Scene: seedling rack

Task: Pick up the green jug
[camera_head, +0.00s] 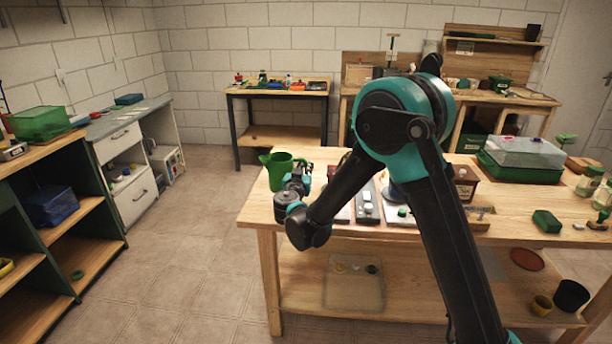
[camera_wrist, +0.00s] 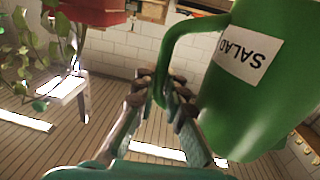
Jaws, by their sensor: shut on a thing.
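The green jug (camera_head: 281,174) is upright at the back left corner of the wooden table (camera_head: 258,212). Its spout points left and its handle side faces my gripper (camera_head: 301,170). In the wrist view the jug (camera_wrist: 245,105) fills the right side, with a white label reading SALAD that appears upside down. Its handle (camera_wrist: 166,62) runs down between the fingers of my gripper (camera_wrist: 165,95), which are shut on it. I cannot tell whether the jug's base touches the table or is slightly above it.
Trays (camera_head: 367,203) with small items lie right of my gripper, partly behind my arm. A clear-lidded green propagator (camera_head: 520,158) and a green block (camera_head: 547,221) are farther right. In the wrist view, a leafy plant (camera_wrist: 40,55) is at the left. Open floor (camera_head: 190,240) lies left of the table.

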